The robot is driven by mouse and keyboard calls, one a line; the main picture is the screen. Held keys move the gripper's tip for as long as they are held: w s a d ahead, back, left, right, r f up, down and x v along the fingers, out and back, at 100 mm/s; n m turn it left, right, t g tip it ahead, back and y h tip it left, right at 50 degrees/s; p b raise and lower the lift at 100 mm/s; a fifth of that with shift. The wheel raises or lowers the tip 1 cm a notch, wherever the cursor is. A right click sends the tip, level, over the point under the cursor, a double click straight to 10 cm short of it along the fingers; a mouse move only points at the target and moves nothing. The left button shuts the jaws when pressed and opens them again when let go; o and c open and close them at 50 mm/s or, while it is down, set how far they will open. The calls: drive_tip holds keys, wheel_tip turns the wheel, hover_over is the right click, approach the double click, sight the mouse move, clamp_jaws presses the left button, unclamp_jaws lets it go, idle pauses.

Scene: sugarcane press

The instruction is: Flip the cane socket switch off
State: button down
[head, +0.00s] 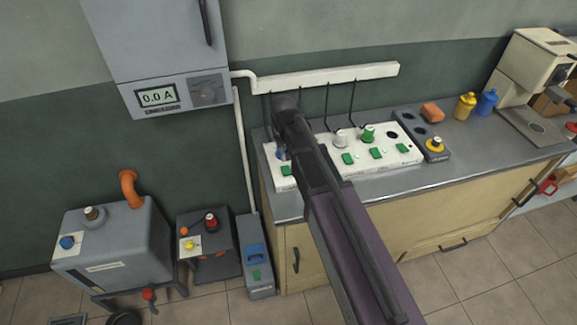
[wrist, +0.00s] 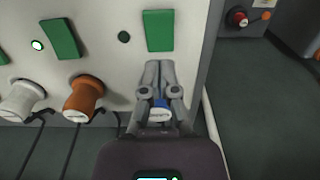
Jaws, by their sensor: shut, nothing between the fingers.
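A white socket panel (head: 325,165) lies on the counter, with a row of green switches and coloured plugs. The end switch (head: 286,170) shows at the panel's left in the head view; it also shows in the wrist view (wrist: 159,30). My gripper (wrist: 158,66) is shut and empty, its tips just short of that switch, over a blue plug (wrist: 160,103) that it partly hides. Whether the tips touch the panel I cannot tell. The small lamp (wrist: 124,37) beside the end switch is dark. I cannot read which socket is the cane one.
Beside it are another green switch (wrist: 61,38) with a lit lamp (wrist: 37,45), an orange plug (wrist: 83,99) and a white plug (wrist: 19,101). A wall box (head: 158,96) reads 0.0 A. Black cables hang from a white rail (head: 320,78).

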sight(287, 167)
drive_tip(key=shift+r+p, duration=1.65)
drive_tip(key=shift+r, duration=0.25)
drive_tip(key=shift+s+d, duration=0.15)
drive_tip(key=shift+d, duration=0.1)
drive_tip(key=s+d+m, duration=0.1)
drive_tip(key=s+d, duration=0.5)
drive_tip(key=d, duration=0.3)
drive_tip(key=s+d+m, duration=0.2)
drive_tip(key=s+d, duration=0.5)
drive_tip(key=d, duration=0.3)
drive_tip(key=shift+s+d, duration=0.15)
drive_tip(key=shift+d, duration=0.15)
